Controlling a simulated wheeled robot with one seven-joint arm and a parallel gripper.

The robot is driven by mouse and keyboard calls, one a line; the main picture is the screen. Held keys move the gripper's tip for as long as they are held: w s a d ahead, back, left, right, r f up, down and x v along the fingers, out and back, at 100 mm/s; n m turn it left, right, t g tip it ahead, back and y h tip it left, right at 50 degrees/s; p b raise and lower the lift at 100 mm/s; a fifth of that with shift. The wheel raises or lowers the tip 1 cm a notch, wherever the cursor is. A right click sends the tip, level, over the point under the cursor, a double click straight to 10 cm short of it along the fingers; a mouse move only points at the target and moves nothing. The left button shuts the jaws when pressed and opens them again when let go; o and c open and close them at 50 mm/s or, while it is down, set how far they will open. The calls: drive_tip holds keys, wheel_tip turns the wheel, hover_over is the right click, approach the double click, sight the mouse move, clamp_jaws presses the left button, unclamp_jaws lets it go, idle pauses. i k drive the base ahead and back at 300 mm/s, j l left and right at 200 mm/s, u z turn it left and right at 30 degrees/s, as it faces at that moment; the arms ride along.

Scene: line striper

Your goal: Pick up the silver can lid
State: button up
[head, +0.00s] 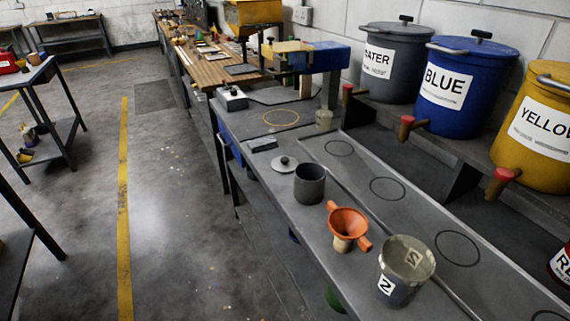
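The silver can lid (284,164) is a round, flat, light grey disc with a small dark knob in its middle. It lies flat on the grey bench top (255,187), near the bench's left edge. An open dark grey can (309,186) stands upright just to its right and nearer to me, close to the lid's rim. Nothing covers the lid. My gripper is not in the head view.
An orange funnel (348,221) and a can marked N (397,281) stand nearer me. A small dark block (262,145) lies behind the lid. Grey, blue (465,88) and yellow buckets with taps line the right shelf. Open floor (175,230) lies left.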

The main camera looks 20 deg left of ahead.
sight(283, 164)
drive_tip(key=i+j, duration=0.1)
drive_tip(key=j, duration=0.2)
drive_tip(key=i+j, duration=0.15)
drive_tip(key=j, duration=0.15)
drive_tip(key=i+j, duration=0.1)
drive_tip(key=j, duration=0.25)
drive_tip(key=i+j, duration=0.15)
drive_tip(key=j, duration=0.15)
drive_tip(key=z, duration=0.05)
